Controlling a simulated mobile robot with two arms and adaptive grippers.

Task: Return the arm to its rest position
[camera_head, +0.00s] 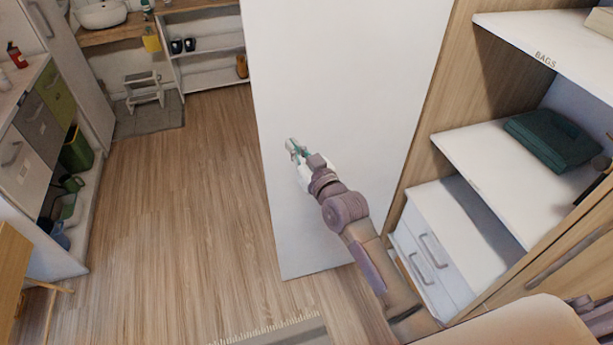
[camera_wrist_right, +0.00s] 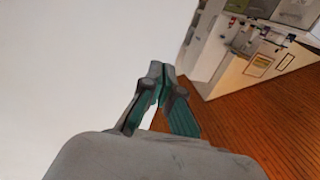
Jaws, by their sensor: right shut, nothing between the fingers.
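My right gripper (camera_head: 293,148) is stretched out in front of a tall white panel (camera_head: 345,70) in the head view. Its green-padded fingers also show in the right wrist view (camera_wrist_right: 160,75), where their tips meet with nothing between them. The white panel fills the left of the wrist view. I cannot tell whether the gripper touches the panel. My right arm (camera_head: 360,235) reaches up from the lower right. My left gripper does not show in either view.
An open wooden closet with white shelves (camera_head: 480,165) stands close on the right, holding a folded green cloth (camera_head: 553,138) above white drawers (camera_head: 425,255). A cabinet (camera_head: 40,125) stands at the left. The wooden floor (camera_head: 180,200) between is mostly clear.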

